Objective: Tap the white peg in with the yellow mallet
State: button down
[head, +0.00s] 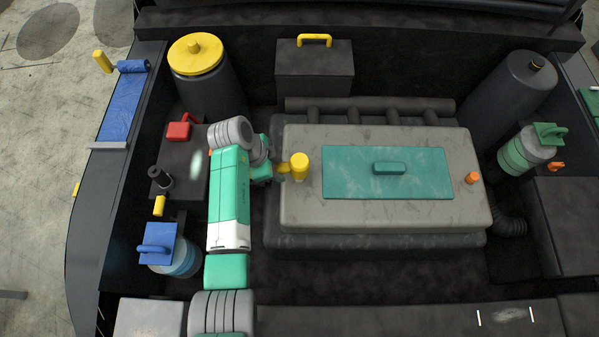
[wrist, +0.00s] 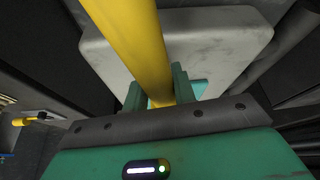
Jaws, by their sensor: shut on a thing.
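My gripper (head: 274,172) is shut on a yellow cylindrical piece, which I take to be the yellow mallet (head: 300,166). It is held at the left end of the grey engine block in the head view. In the wrist view the green fingers (wrist: 157,92) close around the yellow shaft (wrist: 138,42), which runs up and to the left. In the head view the thicker yellow part stands upright over the block's left end; I cannot tell whether it touches the block. I cannot make out a white peg in either view.
The grey engine block (head: 308,209) bears a teal plate (head: 345,181) with a handle and an orange knob (head: 473,178). A yellow-capped cylinder (head: 196,56) stands at the back left. A blue-topped jar (head: 160,247) is at the front left, a green-topped one (head: 528,147) at right.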

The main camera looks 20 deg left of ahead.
jog(key=shift+r+p, duration=0.4)
jog(key=shift+r, duration=0.15)
jog(key=shift+f, duration=0.1)
jog(key=shift+f+b, duration=0.5)
jog(key=shift+f, duration=0.2)
notch_tip(320, 180, up, 5)
jog(key=p, duration=0.4)
jog(key=shift+r, duration=0.1)
